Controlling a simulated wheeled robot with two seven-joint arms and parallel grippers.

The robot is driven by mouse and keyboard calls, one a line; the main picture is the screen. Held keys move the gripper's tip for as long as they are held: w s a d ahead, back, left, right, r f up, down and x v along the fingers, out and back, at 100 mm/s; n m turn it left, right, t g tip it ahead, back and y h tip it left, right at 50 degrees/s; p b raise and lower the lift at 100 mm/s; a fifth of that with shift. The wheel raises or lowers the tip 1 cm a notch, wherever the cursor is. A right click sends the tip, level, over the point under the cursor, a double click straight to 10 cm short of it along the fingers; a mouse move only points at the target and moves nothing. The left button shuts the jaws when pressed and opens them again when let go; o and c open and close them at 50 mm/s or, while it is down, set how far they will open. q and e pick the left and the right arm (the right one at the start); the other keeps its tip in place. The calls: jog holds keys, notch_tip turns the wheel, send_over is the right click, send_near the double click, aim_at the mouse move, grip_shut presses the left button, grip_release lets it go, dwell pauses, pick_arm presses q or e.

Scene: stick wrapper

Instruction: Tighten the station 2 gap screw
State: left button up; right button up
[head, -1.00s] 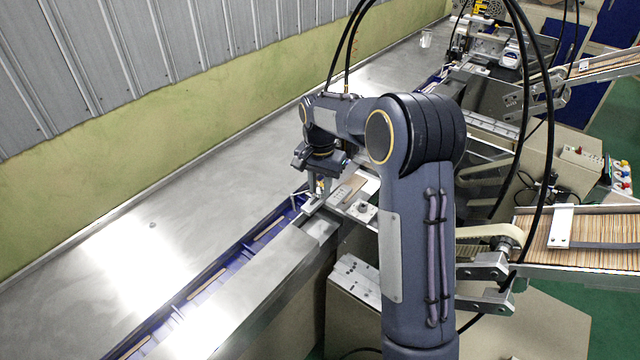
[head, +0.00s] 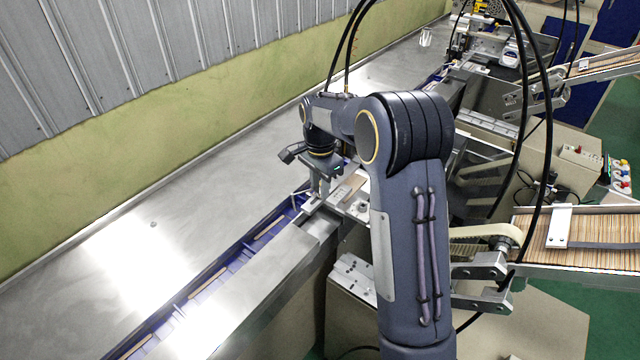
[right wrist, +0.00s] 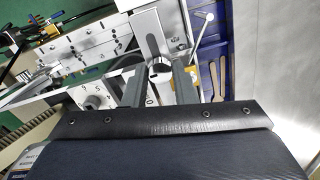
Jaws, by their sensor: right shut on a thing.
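My right gripper (head: 318,192) points down at the guide plate beside the blue stick channel (head: 228,268) in the head view. In the right wrist view its two fingers (right wrist: 160,88) stand on either side of a round, pale gap screw head (right wrist: 159,70) with a dark slot, and are shut on it. The screw sits on a light metal bracket (right wrist: 149,34). In the head view the screw is too small and covered to make out. My left gripper is in neither view.
A second round knob (right wrist: 92,102) stands on the plate to the left in the wrist view. A feeder tray (head: 590,222) full of sticks lies at the right. The steel table (head: 110,255) left of the channel is clear. A white mug (head: 426,38) stands far back.

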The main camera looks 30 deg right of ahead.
jog(key=shift+r, duration=0.1)
jog(key=o, duration=1)
notch_tip(320, 180, up, 8)
jog(key=shift+f+b, duration=0.2)
jog(key=shift+b, duration=0.45)
jog(key=shift+r, duration=0.1)
